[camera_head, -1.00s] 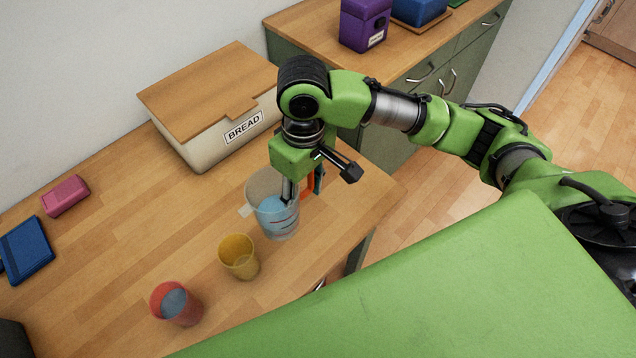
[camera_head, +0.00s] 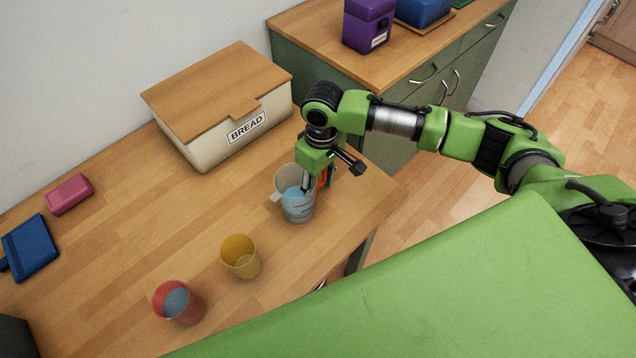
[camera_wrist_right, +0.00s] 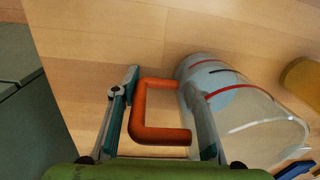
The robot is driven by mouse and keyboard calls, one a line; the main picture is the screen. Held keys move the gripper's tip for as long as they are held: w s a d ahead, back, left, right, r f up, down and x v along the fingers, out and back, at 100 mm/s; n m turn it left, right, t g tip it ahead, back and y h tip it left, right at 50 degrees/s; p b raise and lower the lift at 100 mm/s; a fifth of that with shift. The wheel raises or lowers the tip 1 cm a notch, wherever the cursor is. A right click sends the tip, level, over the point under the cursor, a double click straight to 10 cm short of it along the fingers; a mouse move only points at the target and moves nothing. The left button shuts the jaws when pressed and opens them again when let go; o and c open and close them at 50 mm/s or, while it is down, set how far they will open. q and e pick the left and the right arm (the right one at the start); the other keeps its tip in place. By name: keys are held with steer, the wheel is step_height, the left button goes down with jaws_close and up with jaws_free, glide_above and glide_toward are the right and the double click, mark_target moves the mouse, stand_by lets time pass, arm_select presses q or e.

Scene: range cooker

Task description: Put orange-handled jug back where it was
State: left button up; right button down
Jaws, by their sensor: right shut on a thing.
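The orange-handled jug (camera_head: 297,199) is clear, with bluish liquid inside, and looks upright over the right part of the wooden counter, in front of the bread box. My right gripper (camera_head: 318,187) is at its handle side. In the right wrist view my right gripper (camera_wrist_right: 160,125) has its fingers on either side of the orange handle (camera_wrist_right: 148,110), shut on it. The jug body (camera_wrist_right: 235,105) shows to the right of the fingers there. I cannot tell whether the jug's base touches the counter. My left gripper is not in view.
A yellow cup (camera_head: 241,257) and a red cup with bluish liquid (camera_head: 179,302) stand left of the jug. The bread box (camera_head: 215,110) stands behind. A pink block (camera_head: 69,194) and a blue item (camera_head: 31,247) lie far left. The counter's middle is clear.

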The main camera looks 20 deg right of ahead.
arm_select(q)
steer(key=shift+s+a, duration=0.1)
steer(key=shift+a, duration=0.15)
arm_select(e)
steer(key=c, duration=1.2)
jaws_free()
steer(key=shift+f, duration=0.1)
steer(key=shift+c, duration=0.2)
steer(key=r, duration=1.2)
steer(key=shift+w+d+r, duration=0.1)
steer(key=shift+d+r, duration=0.05)
steer(key=shift+d, duration=0.1)
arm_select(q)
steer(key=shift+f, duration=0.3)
